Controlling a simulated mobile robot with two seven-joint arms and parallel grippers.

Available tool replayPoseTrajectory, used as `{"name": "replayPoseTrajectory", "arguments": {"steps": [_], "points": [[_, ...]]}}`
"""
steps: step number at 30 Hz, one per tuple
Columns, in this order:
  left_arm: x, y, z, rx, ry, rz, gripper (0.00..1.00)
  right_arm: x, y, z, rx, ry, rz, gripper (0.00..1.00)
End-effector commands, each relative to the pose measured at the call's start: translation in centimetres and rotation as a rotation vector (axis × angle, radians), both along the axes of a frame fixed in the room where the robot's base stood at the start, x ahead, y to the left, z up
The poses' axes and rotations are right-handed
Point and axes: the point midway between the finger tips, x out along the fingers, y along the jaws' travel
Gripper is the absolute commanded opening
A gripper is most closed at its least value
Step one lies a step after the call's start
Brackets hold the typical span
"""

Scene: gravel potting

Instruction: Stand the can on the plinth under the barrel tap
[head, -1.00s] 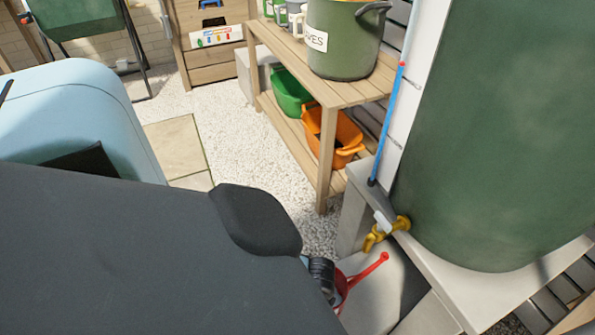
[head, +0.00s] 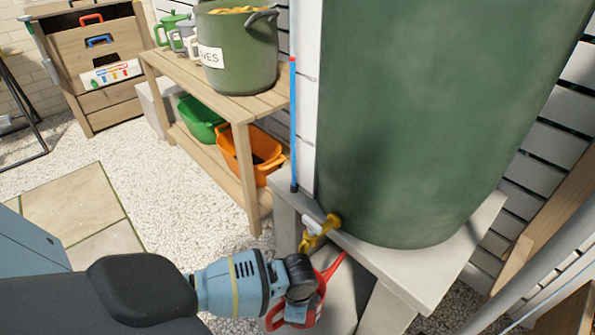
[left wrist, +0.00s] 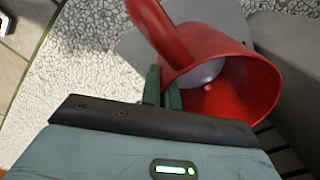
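The red can (head: 275,316) is low in the head view, partly hidden by my left gripper (head: 299,311). Its spout rises to the right, close below and beside the yellow tap (head: 318,231). In the left wrist view I look into the open can (left wrist: 245,85); its thick handle arches to the top left. The green fingers of my left gripper (left wrist: 163,85) are close together at the can's handle side and appear shut on it. The grey plinth (head: 345,299) is under the tap, behind the can. I cannot tell whether the can touches it. My right gripper is not in view.
The green barrel (head: 420,120) stands on a pale stand (head: 455,255) on the right. A wooden shelf (head: 165,65) with a green pot (head: 236,60), a green tub (head: 201,118) and an orange tub (head: 248,152) is behind. Gravel is open to the left.

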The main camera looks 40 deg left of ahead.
Motion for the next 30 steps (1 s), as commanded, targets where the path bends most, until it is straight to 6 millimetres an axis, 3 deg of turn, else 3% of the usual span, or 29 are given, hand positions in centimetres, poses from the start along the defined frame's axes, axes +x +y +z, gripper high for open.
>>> {"name": "replayPoseTrajectory", "arguments": {"steps": [7, 17, 30], "points": [[0.2, 0.0, -0.3, 0.000, -0.005, 0.000, 0.00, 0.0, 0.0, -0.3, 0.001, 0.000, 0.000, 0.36], [0.2, 0.0, -4.7, -0.001, -0.003, -0.001, 0.00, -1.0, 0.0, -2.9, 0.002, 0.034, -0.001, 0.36], [0.6, 0.0, -4.8, 0.000, -0.006, -0.001, 0.00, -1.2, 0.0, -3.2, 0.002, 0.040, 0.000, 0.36]]}}
